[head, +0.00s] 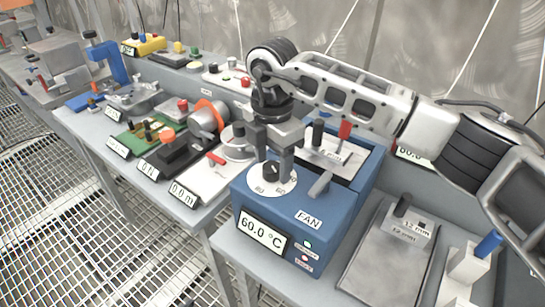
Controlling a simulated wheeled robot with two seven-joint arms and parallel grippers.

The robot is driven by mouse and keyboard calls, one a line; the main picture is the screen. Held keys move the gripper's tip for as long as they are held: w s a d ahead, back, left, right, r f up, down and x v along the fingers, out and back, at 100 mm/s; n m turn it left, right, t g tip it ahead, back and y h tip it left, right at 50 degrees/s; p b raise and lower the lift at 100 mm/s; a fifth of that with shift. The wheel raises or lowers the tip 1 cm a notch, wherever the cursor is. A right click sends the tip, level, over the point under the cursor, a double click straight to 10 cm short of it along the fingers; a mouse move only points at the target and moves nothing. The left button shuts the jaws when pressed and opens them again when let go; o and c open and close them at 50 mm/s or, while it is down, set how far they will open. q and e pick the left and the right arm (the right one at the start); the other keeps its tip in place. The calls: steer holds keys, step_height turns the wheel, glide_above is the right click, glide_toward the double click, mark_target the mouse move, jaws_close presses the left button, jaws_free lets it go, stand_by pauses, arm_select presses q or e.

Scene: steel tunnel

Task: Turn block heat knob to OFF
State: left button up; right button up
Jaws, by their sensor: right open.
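The blue block heater (272,213) stands on the bench in the middle of the head view. Its display (262,235) reads 60.0 °C. On its top is a white dial (259,188) with a dark knob (270,176), partly hidden by my gripper; I cannot read the knob's setting. My right gripper (274,165) comes down from above with its fingers open, one to each side of the knob as seen here. I cannot tell whether they touch it. My left gripper is not in view.
A grey plate (385,265) lies right of the heater. Left are a white panel with a red handle (215,158) and several other devices. A metal wall rises behind.

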steer(key=c, duration=1)
steer(key=shift+o, duration=0.2)
